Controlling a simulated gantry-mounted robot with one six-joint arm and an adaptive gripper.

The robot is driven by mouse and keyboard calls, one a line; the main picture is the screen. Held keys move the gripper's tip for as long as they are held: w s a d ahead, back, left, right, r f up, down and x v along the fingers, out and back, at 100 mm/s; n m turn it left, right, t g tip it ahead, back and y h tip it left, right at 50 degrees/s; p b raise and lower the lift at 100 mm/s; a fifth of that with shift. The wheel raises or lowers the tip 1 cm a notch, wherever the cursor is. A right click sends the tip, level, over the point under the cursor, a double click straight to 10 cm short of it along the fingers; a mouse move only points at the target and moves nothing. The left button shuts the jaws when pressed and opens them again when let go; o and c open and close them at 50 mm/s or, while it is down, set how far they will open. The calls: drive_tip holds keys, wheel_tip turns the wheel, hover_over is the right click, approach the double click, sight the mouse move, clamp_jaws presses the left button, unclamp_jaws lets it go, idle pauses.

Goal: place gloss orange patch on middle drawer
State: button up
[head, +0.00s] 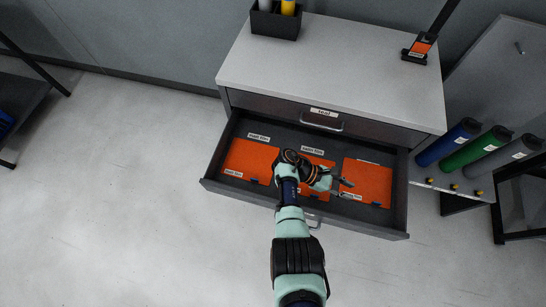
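An open drawer (238,191) of the grey cabinet holds three orange patches side by side. The left patch (250,158) lies flat. The middle patch (306,191) is partly hidden by my wrist. The right patch (368,181) lies to the right of my gripper. Small white labels lie by the patches, too small to read surely, so I cannot tell which is gloss. My gripper (343,187) is over the drawer, its fingertips at the left edge of the right patch. Whether it touches or grips the patch is unclear.
A shut drawer (280,107) with a white label is above the open one. Blue, green and grey rolls stand at the right.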

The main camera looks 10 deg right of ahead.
drive_tip(key=w+a+m+t+y, duration=0.1)
drive_tip(key=w+a+m, duration=0.1)
drive_tip(key=w+a+m+t+y, duration=0.1)
drive_tip(key=w+a+m+t, duration=0.1)
drive_tip(key=w, duration=0.1)
drive_tip(key=shift+a+r+t, duration=0.15)
drive_tip(key=shift+a+t, duration=0.15)
drive_tip(key=shift+a, duration=0.05)
drive_tip(key=a, duration=0.1)
drive_tip(key=w+a+r+m+t+y, duration=0.1)
drive_tip(key=w+a+m+t, duration=0.1)
drive_tip(key=shift+w+a+r+y, duration=0.1)
drive_tip(key=shift+w+r+y, duration=0.15)
drive_tip(key=shift+r+y, duration=0.1)
drive_tip(key=w+a+r+m+t+y, duration=0.3)
drive_tip(key=a+r+t, duration=0.3)
drive_tip(key=a+r, duration=0.2)
drive_tip(key=s+a+r+m+t+y, duration=0.1)
drive_tip(key=s+a+r+t+y, duration=0.1)
drive_tip(key=a+r, duration=0.4)
drive_tip(key=s+a+r+m+t+y, duration=0.2)
drive_tip(key=s+a+r+t, duration=0.3)
drive_tip(key=r, duration=0.7)
drive_tip(key=shift+a+r+t+y, duration=0.15)
drive_tip(key=shift+a+t+y, duration=0.3)
drive_tip(key=shift+a, duration=0.8)
